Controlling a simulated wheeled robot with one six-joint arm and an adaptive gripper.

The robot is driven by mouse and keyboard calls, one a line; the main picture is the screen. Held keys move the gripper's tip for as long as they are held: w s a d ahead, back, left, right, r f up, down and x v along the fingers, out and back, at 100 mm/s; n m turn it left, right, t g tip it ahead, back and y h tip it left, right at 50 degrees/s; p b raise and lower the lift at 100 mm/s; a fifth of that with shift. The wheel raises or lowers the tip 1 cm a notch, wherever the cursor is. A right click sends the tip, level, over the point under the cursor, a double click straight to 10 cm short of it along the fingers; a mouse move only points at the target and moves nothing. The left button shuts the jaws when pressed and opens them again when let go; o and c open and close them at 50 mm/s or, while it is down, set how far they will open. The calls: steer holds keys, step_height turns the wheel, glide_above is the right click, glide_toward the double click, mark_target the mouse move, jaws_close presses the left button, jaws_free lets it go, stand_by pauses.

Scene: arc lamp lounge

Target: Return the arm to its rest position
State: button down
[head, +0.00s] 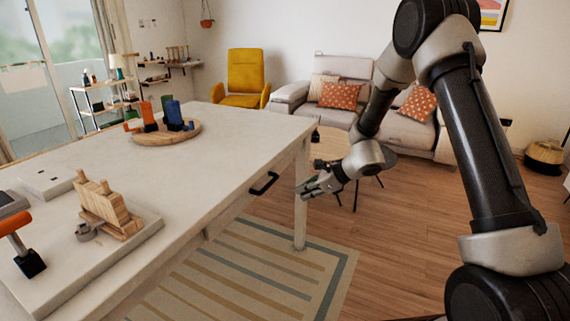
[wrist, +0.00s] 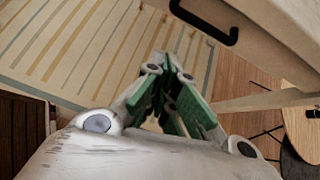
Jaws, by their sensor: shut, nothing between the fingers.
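My gripper (head: 312,187) is at the end of my arm, in front of the white table's right side, close to the black drawer handle (head: 264,183). Its fingers are shut and hold nothing. In the wrist view my gripper (wrist: 172,95) points down toward the striped rug, with its green-padded fingers together. The drawer handle (wrist: 207,24) is at the top of that view, apart from the fingers. My arm rises from the right of the head view, bends at the top and comes down to the gripper.
The white table (head: 225,128) fills the left, bearing a round wooden tray (head: 166,137) and a wooden block holder (head: 107,209). A striped rug (head: 250,265) lies on the floor. A sofa (head: 345,75), yellow chair (head: 243,75) and round table (head: 325,145) stand behind. Wooden floor is clear at right.

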steer(key=s+d+r+n+g+h, duration=0.15)
steer(key=s+d+n+g, duration=0.35)
steer(key=s+n, duration=0.65)
steer(key=s+d+r+n+t+h, duration=0.4)
steer(key=s+d+r+n+h, duration=0.3)
steer(key=s+d+r, duration=1.3)
steer(key=shift+s+d+r+n+t, duration=0.25)
steer(key=shift+s+r+n+t, duration=0.15)
steer(key=shift+s+r+n, duration=1.65)
steer(key=shift+w+r+m+h, duration=0.15)
steer(key=shift+m+h, duration=0.1)
steer(key=shift+m, duration=0.05)
